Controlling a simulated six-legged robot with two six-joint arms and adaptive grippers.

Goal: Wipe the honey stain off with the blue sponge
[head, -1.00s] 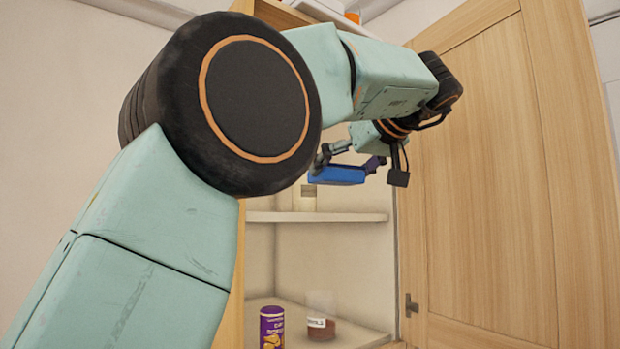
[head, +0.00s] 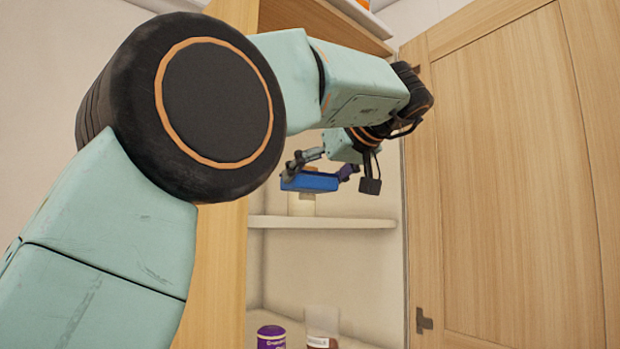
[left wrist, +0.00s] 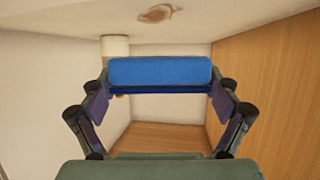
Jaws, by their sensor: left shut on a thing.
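The blue sponge (head: 310,182) is held across the fingers of my left gripper (head: 318,172), inside the open cupboard above a shelf. In the left wrist view the sponge (left wrist: 160,72) sits level between the two fingertips of the gripper (left wrist: 160,88), which is shut on it. A brown stain (left wrist: 161,14) shows on the pale surface at the top of the left wrist view, apart from the sponge. The stain cannot be seen in the head view. My right gripper is in no view.
A pale cylindrical container (head: 301,204) stands on the shelf (head: 340,222) behind the sponge. A purple can (head: 271,337) and a brown-filled jar (head: 322,325) stand lower down. The open wooden door (head: 510,180) bounds the right side.

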